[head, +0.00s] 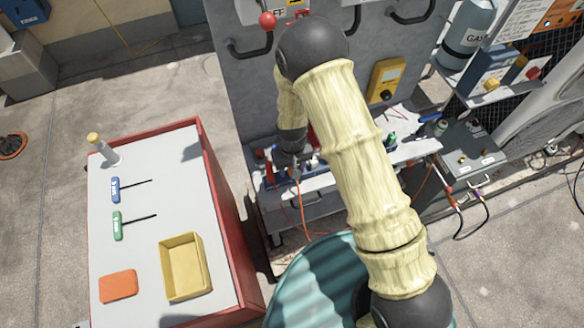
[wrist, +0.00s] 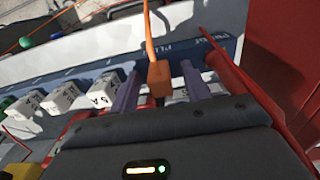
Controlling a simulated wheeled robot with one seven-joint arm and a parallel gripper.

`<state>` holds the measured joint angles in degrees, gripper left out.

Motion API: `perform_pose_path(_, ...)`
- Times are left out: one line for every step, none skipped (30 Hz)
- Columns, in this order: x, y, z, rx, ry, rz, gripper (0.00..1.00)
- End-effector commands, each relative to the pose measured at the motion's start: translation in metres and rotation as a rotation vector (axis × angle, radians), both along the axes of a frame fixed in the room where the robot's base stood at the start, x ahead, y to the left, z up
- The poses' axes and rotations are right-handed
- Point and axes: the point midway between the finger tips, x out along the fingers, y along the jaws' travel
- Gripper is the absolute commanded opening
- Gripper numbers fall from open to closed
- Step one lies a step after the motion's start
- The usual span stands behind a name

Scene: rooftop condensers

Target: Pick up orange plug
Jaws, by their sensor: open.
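The orange plug (wrist: 159,80) shows in the wrist view with its orange cable (wrist: 149,32) running up from it. My gripper (wrist: 160,86) is open, with one finger on each side of the plug; a gap shows on both sides. The lower end of the plug is hidden behind my gripper's dark body. In the head view my gripper (head: 290,160) is over the grey shelf of the cabinet, and the orange cable (head: 303,205) hangs down below it. The plug itself is too small to make out there.
A blue labelled strip (wrist: 218,45) lies behind the plug. Several white labelled blocks (wrist: 62,96) stand to its left, and red parts (wrist: 222,62) are close on the right. In the head view a red-edged table (head: 140,255) stands left, holding a yellow bin (head: 168,294).

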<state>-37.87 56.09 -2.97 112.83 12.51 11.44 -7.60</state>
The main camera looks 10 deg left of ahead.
Motion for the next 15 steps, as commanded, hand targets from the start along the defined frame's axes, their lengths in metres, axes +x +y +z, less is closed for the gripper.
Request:
perform_pose_path(0.0003, 0.0002, 0.0, 0.001, -0.001, 0.0, 0.47)
perform_pose_path(0.0002, 0.0002, 0.0, 0.001, -0.001, 0.0, 0.47)
perform_pose_path(0.0002, 0.0002, 0.0, 0.001, -0.001, 0.0, 0.47)
perform_pose_path(0.0002, 0.0002, 0.0001, 0.001, -0.001, 0.0, 0.47)
perform_pose_path(0.0002, 0.0002, 0.0001, 0.001, -0.001, 0.0, 0.47)
perform_pose_path(0.0002, 0.0002, 0.0001, 0.001, -0.001, 0.0, 0.47)
perform_pose_path(0.0002, 0.0002, 0.0001, 0.001, -0.001, 0.0, 0.47)
perform_pose_path(0.0002, 0.0002, 0.0002, 0.001, -0.001, 0.0, 0.47)
perform_pose_path(0.0002, 0.0002, 0.0002, 0.001, -0.001, 0.0, 0.47)
perform_pose_path(0.0002, 0.0003, 0.0002, 0.001, -0.001, 0.0, 0.47)
perform_pose_path(0.0002, 0.0003, 0.0002, 0.001, -0.001, 0.0, 0.47)
perform_pose_path(0.0002, 0.0003, 0.0003, 0.001, -0.001, 0.0, 0.47)
perform_pose_path(0.0002, 0.0003, 0.0003, 0.001, -0.001, 0.0, 0.47)
perform_pose_path(0.0002, 0.0003, 0.0003, 0.001, -0.001, 0.0, 0.45)
perform_pose_path(0.0002, 0.0003, 0.0003, 0.001, -0.001, 0.0, 0.37)
